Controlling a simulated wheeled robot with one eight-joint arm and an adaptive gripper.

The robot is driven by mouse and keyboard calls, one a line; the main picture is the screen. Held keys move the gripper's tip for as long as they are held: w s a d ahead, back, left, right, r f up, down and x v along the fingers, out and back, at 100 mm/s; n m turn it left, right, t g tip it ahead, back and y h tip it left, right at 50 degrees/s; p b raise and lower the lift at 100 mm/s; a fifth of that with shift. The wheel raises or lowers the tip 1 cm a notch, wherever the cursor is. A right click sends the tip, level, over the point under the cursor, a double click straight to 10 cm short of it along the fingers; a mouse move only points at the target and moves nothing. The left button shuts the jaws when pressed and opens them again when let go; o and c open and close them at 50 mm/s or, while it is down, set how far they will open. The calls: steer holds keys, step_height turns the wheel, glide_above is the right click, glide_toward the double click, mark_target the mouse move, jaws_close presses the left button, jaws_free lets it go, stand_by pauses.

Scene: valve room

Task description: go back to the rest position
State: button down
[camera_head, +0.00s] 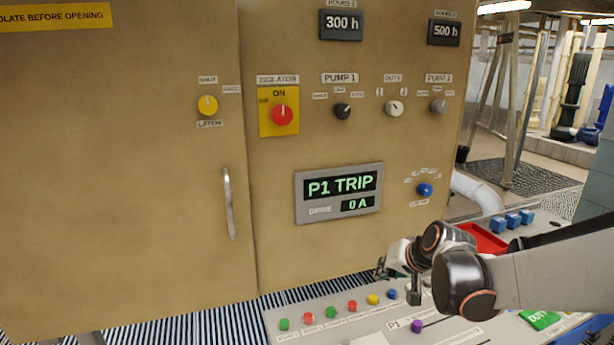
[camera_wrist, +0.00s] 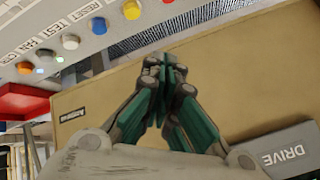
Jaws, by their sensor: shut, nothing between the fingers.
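My gripper (camera_head: 383,270) is in front of the lower right of the beige cabinet (camera_head: 130,170), just above the far edge of the sloping button console (camera_head: 300,340). My arm reaches in from the right. In the wrist view my gripper (camera_wrist: 165,62) has its green-padded fingers together with nothing between them. The beige cabinet face (camera_wrist: 250,110) lies behind the fingers there. I cannot tell the exact gap between fingertips and cabinet.
A P1 TRIP display (camera_head: 340,193), a red isolator knob (camera_head: 282,115) and a blue knob (camera_head: 425,189) are on the cabinet. A door handle (camera_head: 229,203) sticks out. Several coloured buttons line the console. A red tray (camera_head: 482,238) lies behind my arm.

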steer(key=s+r+n+h, duration=0.1)
steer(key=s+r, duration=0.1)
steer(key=s, duration=1.2)
steer(key=s+r+n+h, duration=0.2)
steer(key=s, duration=1.2)
steer(key=shift+g+b, duration=0.3)
steer(key=shift+g, duration=0.1)
